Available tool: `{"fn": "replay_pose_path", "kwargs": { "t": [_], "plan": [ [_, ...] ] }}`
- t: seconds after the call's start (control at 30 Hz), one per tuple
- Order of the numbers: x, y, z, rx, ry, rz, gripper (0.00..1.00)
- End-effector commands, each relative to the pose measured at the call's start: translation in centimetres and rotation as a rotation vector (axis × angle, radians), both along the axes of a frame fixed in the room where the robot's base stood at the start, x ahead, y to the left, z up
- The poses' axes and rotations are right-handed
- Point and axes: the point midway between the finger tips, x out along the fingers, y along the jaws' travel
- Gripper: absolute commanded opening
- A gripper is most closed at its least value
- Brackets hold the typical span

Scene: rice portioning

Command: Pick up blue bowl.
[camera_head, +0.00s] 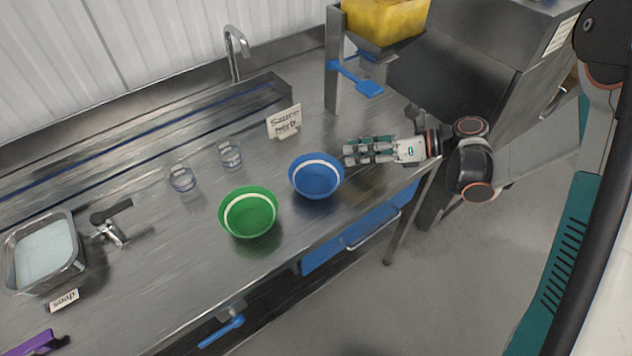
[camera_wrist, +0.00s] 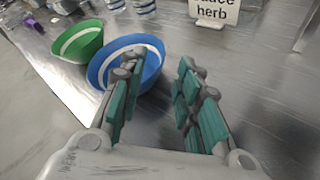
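The blue bowl (camera_head: 316,184) with a white band stands on the steel counter (camera_head: 150,290), right of the green bowl. My gripper (camera_head: 350,150) is at its right side, with fingers pointing left toward the rim. In the wrist view the blue bowl (camera_wrist: 152,62) is left of centre. My gripper (camera_wrist: 160,72) is open there, its fingers apart and nothing clamped between them. The left finger overlaps the bowl and its right edge shows in the gap. I cannot tell whether the finger touches the bowl.
The green bowl (camera_head: 250,220) stands close on the left, with two clear glasses (camera_head: 182,180) behind. A "Sauce herb" sign (camera_head: 284,122) stands behind the blue bowl. A yellow-filled dispenser (camera_head: 385,18) with a blue lever (camera_head: 358,80) is at the back right. The counter's front edge is near.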

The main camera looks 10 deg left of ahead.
Motion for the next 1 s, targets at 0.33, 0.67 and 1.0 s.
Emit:
{"fn": "replay_pose_path", "kwargs": {
  "t": [0.33, 0.67, 1.0],
  "plan": [
    [-0.1, 3.3, -1.2, 0.001, 0.001, -0.001, 0.31],
    [-0.1, 6.9, -2.4, 0.001, 0.000, 0.000, 0.31],
    [0.0, 8.2, -2.6, 0.001, 0.001, -0.003, 0.31]
  ]
}}
